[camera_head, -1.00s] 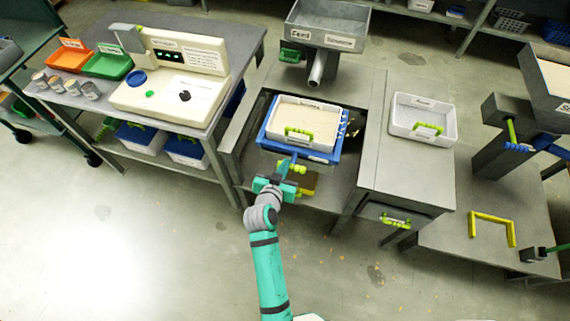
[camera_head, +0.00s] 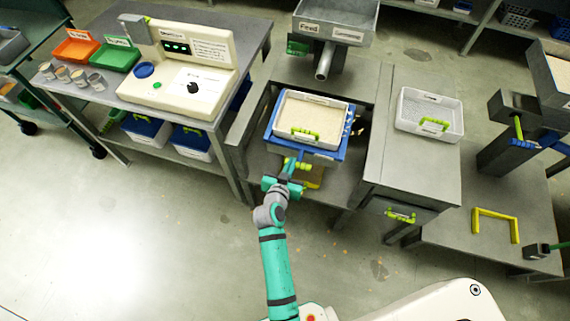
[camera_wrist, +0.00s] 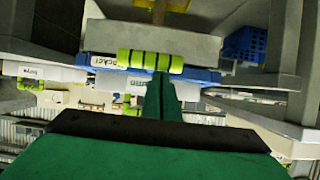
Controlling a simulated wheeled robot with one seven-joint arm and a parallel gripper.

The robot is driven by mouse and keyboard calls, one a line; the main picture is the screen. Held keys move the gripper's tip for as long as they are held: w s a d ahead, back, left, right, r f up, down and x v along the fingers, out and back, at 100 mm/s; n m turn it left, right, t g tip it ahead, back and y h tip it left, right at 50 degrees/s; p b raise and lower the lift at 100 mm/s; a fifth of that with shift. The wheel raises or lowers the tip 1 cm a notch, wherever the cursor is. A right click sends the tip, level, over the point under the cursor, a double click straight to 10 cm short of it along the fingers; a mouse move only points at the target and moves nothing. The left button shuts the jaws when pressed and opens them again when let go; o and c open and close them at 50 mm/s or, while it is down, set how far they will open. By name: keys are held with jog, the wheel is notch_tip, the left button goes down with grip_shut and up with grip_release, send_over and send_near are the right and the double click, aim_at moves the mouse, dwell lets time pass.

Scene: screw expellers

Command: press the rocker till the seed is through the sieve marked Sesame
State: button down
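A white sieve tray (camera_head: 340,128) with pale seed in it sits in a blue rocker frame (camera_head: 326,158) on the grey bench. A lime grip shows at the tray's front. A lime banded bar (camera_wrist: 150,62) at the rocker's front shows close up in the wrist view. My gripper (camera_head: 291,172) is at this front end, just below the tray. Its green fingers (camera_wrist: 163,85) look closed together, with their tips at the bar's lower edge; whether they touch cannot be told. No Sesame mark is readable on this tray.
A second white tray (camera_head: 428,112) stands on the grey cabinet to the right. A feed hopper (camera_head: 335,22) with a spout is behind the rocker. A panelled machine (camera_head: 180,75) stands on the left table. Floor in front is clear.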

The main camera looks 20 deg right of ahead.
jog(key=shift+s+a+f, duration=0.1)
jog(key=shift+s+f, duration=0.15)
jog(key=shift+f, duration=0.35)
jog(key=shift+s+f, duration=0.25)
jog(key=shift+f, duration=0.35)
jog(key=shift+r, duration=0.1)
jog(key=s+a+r, duration=0.5)
jog(key=s+r, duration=0.1)
jog(key=r, duration=0.3)
jog(key=shift+s+r, duration=0.15)
jog(key=shift+s, duration=0.1)
jog(key=shift+a, duration=0.1)
dwell(1.4)
notch_tip(320, 180, up, 7)
jog(key=a+g+y, duration=0.1)
jog(key=shift+w+a+f+g, duration=0.2)
jog(key=shift+w+a+g, duration=0.1)
jog(key=shift+a+g, duration=0.1)
